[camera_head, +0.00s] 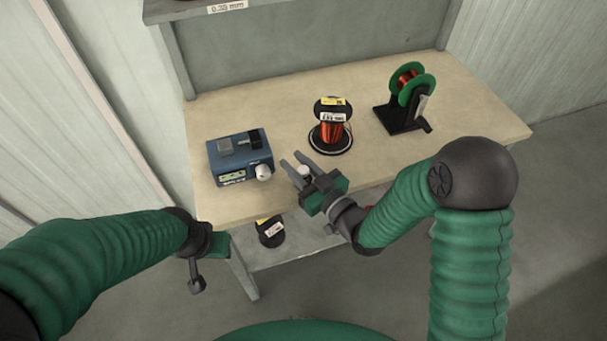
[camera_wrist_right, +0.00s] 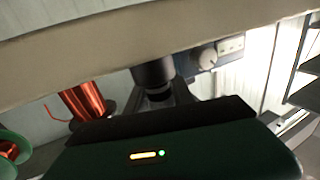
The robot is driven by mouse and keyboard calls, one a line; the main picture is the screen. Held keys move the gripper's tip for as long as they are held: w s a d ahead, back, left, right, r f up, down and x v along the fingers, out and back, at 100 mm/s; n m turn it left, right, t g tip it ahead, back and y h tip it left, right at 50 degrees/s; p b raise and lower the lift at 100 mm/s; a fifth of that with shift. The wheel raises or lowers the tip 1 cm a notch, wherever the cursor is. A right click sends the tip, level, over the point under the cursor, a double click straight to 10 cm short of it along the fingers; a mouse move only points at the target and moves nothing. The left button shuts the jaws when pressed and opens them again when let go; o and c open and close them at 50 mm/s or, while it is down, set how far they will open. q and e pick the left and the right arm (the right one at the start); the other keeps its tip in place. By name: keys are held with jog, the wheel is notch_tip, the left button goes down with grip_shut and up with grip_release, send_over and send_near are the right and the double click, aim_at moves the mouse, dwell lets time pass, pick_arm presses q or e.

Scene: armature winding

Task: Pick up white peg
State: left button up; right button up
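A small white peg (camera_head: 304,171) with a rounded top shows at my right gripper, between its two fingers, near the front edge of the table (camera_head: 365,165). My right gripper (camera_head: 292,162) is open, its fingers apart and pointing up and left over the table. I cannot tell whether a finger touches the peg. In the right wrist view the dark gripper body fills the lower part, and I cannot make out the peg. My left gripper (camera_head: 197,284) hangs in front of the table's left corner, away from the peg; its fingers are not clear.
A blue device (camera_head: 226,168) with a white knob (camera_head: 264,172) stands left of my right gripper; it also shows in the wrist view (camera_wrist_right: 228,47). A copper wire spool (camera_head: 333,132) stands behind, a green-flanged spool (camera_head: 411,84) at right. A black spool (camera_head: 270,232) sits on the lower shelf.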

grip_shut()
jog(key=shift+r, duration=0.1)
jog(key=shift+r, duration=0.3)
jog(key=r, duration=0.2)
jog(key=r+p, duration=0.1)
jog(key=shift+s+d, duration=0.2)
jog(key=shift+d, duration=0.05)
jog(key=v, duration=0.4)
jog(key=shift+w+d+r, duration=0.1)
jog(key=shift+w+d, duration=0.15)
jog(key=w+d+p+v, duration=0.1)
jog(key=p+v, duration=1)
jog(key=shift+d+r, duration=0.3)
jog(key=shift+r, duration=0.15)
